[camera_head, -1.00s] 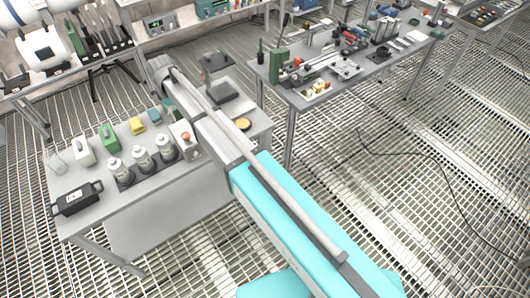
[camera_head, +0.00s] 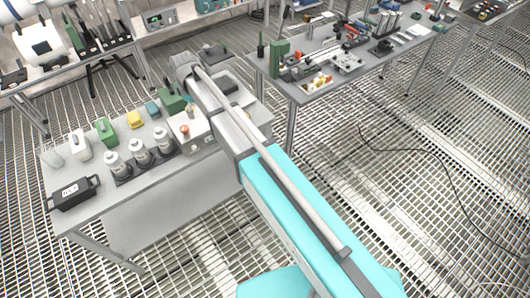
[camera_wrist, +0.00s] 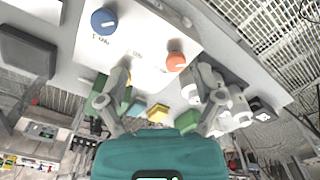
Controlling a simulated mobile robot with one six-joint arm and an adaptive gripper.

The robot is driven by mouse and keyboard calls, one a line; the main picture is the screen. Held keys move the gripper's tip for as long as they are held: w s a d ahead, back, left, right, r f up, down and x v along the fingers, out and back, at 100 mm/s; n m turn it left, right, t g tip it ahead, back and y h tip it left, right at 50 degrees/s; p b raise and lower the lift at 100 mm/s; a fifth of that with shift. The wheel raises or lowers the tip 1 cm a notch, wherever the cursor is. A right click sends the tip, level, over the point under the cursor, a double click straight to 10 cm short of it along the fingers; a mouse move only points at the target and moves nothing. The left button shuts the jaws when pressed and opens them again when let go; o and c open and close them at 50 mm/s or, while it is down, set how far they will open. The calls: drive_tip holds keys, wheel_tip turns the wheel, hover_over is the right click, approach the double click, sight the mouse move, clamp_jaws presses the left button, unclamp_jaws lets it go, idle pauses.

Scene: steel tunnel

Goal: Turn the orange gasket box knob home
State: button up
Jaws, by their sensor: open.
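The orange knob (camera_wrist: 176,61) stands on the white face of the gasket box (camera_wrist: 130,45), with a pale mark across its top. A blue knob (camera_wrist: 103,20) sits on the same face, farther left. My gripper (camera_wrist: 162,76) is open in the wrist view, its fingers spread to either side, with the orange knob showing between the fingertips, nearer the right one. It does not look gripped; the gap in depth is hard to judge. In the head view the box (camera_head: 196,132) and orange knob (camera_head: 184,130) show just left of my arm, which hides the gripper.
The bench (camera_head: 105,200) also holds several white-capped bottles (camera_head: 140,152), a black case (camera_head: 75,192), and green, yellow and teal blocks (camera_head: 134,119). A dark green object (camera_head: 172,100) stands close behind the box. Another equipment table (camera_head: 330,75) is to the right.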

drive_tip(key=s+d+f+m+b, duration=0.3)
drive_tip(key=d+f+b, duration=0.5)
drive_tip(key=d, duration=0.4)
drive_tip(key=s+d+f+m+b, duration=0.4)
drive_tip(key=d+f+b, duration=0.4)
drive_tip(key=d, duration=0.4)
drive_tip(key=shift+f+m+b, duration=0.35)
drive_tip(key=shift+f+m, duration=0.15)
drive_tip(key=shift+f, duration=0.1)
drive_tip(key=shift+d, duration=0.1)
idle(3.4)
drive_tip(key=s+d+r+m+p, duration=0.2)
drive_tip(key=s+d, duration=0.2)
drive_tip(key=d, duration=0.2)
drive_tip(key=s+d+r+m+p, duration=0.3)
drive_tip(key=s+d, duration=0.2)
drive_tip(key=d, duration=0.1)
drive_tip(key=shift+s+d+r+m+p, duration=0.3)
